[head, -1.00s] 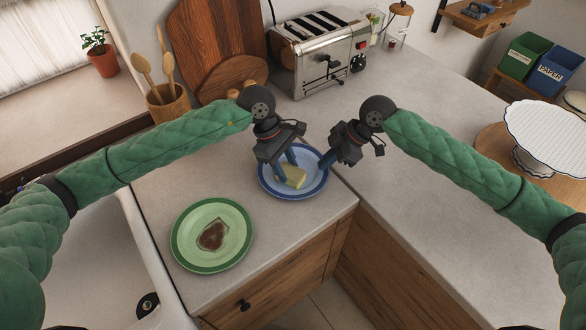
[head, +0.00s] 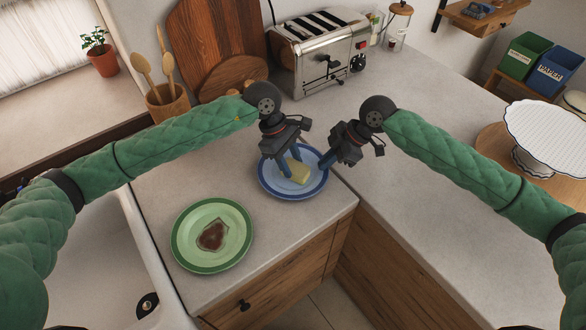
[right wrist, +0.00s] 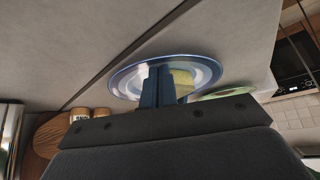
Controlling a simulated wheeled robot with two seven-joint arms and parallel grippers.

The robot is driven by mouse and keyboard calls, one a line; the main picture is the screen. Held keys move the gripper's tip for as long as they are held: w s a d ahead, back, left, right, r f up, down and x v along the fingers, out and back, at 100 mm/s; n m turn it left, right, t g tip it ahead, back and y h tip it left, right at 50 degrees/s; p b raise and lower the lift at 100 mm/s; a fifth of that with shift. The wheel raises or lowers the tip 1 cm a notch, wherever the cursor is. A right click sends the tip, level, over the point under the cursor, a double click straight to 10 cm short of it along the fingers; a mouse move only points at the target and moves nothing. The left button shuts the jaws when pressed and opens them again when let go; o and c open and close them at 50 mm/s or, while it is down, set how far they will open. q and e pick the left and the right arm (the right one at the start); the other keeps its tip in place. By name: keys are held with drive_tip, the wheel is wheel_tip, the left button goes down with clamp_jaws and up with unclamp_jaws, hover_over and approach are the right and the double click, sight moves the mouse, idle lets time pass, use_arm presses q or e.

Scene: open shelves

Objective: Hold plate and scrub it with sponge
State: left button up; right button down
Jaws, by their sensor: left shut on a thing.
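The blue-rimmed plate (head: 307,194) lies on the counter near its front corner. The yellow sponge (head: 300,172) is over the plate's middle; it also shows in the right wrist view (right wrist: 184,82). My left gripper (head: 286,169) is shut on the sponge above the plate. My right gripper (head: 323,163) is at the plate's right rim, its blue fingers close together and shut on the rim; the contact itself is partly hidden. A green-rimmed plate (head: 181,248) with a brown stain (head: 212,236) lies to the left, untouched.
A toaster (head: 318,55), wooden boards (head: 215,40) and a utensil holder (head: 168,105) stand behind. A white cake stand (head: 550,135) is at the right. A sink edge (head: 150,245) lies at left. The counter right of the plate is clear.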

use_arm(q)
drive_tip(key=shift+s+a, duration=0.1)
drive_tip(key=shift+s, duration=0.35)
drive_tip(key=shift+a, duration=0.1)
drive_tip(key=shift+s+a, duration=0.3)
drive_tip(key=shift+a, duration=0.2)
drive_tip(key=shift+w+a, duration=0.45)
drive_tip(key=shift+a, duration=0.1)
drive_tip(key=shift+w+f, duration=0.1)
drive_tip(key=shift+w, duration=0.6)
drive_tip(key=shift+w+d, duration=0.25)
drive_tip(key=shift+d, duration=0.5)
drive_tip(key=shift+s+d, duration=0.4)
drive_tip(key=shift+d, duration=0.1)
drive_tip(key=shift+w+a, duration=0.4)
drive_tip(key=shift+a, duration=0.15)
